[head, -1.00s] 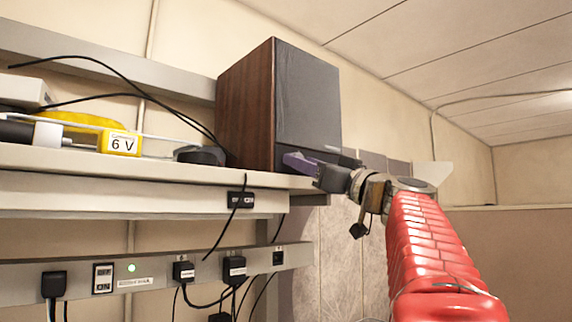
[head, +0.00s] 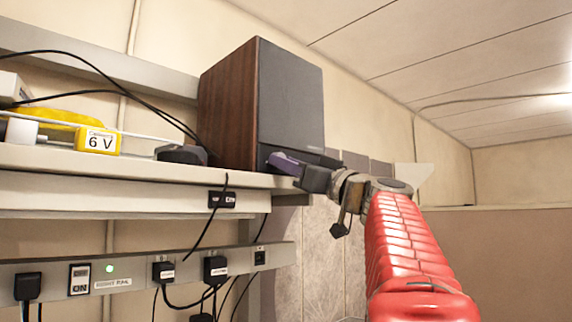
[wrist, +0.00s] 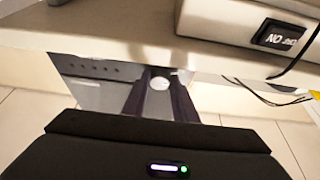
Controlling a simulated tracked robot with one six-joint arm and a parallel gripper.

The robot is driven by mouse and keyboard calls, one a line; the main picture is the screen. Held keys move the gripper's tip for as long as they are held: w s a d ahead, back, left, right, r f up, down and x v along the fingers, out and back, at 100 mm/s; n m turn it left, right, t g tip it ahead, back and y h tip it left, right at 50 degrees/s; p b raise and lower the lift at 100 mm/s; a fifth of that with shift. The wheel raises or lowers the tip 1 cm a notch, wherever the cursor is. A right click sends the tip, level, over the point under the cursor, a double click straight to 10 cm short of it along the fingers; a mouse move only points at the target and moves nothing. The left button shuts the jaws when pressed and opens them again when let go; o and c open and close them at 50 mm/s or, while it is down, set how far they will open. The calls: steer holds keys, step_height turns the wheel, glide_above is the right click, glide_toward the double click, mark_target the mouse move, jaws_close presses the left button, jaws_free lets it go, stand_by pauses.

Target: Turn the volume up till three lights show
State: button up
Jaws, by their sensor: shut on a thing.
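The speaker (head: 290,95), with wooden sides and a dark grey front, stands upright on the shelf. My gripper (head: 283,163) is at the lower part of its front. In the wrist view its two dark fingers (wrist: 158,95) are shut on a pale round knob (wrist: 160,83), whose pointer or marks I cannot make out. Beside the fingers, a grey panel (wrist: 90,95) carries a row of several small dark dots (wrist: 98,68). None of them looks lit. The head view does not show the knob, hidden by the gripper.
A yellow 6 V box (head: 98,141) and a dark rounded object (head: 182,154) lie left of the speaker. Below, a power rail (head: 135,271) holds plugs and hanging cables. Open room lies to the right.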

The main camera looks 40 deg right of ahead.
steer(key=shift+a+m, duration=0.15)
steer(key=shift+m, duration=0.45)
steer(key=shift+a+r+m+g+h, duration=0.15)
steer(key=shift+m+g+h, duration=0.85)
steer(key=shift+m, duration=2.35)
steer(key=shift+a+r+m+g+h, duration=0.15)
steer(key=shift+m+g+h, duration=0.85)
steer(key=shift+m, duration=2.3)
steer(key=shift+a+r+m+g+h, duration=0.15)
steer(key=shift+m+g+h, duration=0.35)
steer(key=shift+m+h, duration=1.95)
steer(key=shift+d+m+y, duration=0.15)
steer(key=shift+m+y, duration=0.8)
steer(key=shift+m, duration=0.15)
steer(key=o, duration=1)
steer(key=shift+o, duration=0.2)
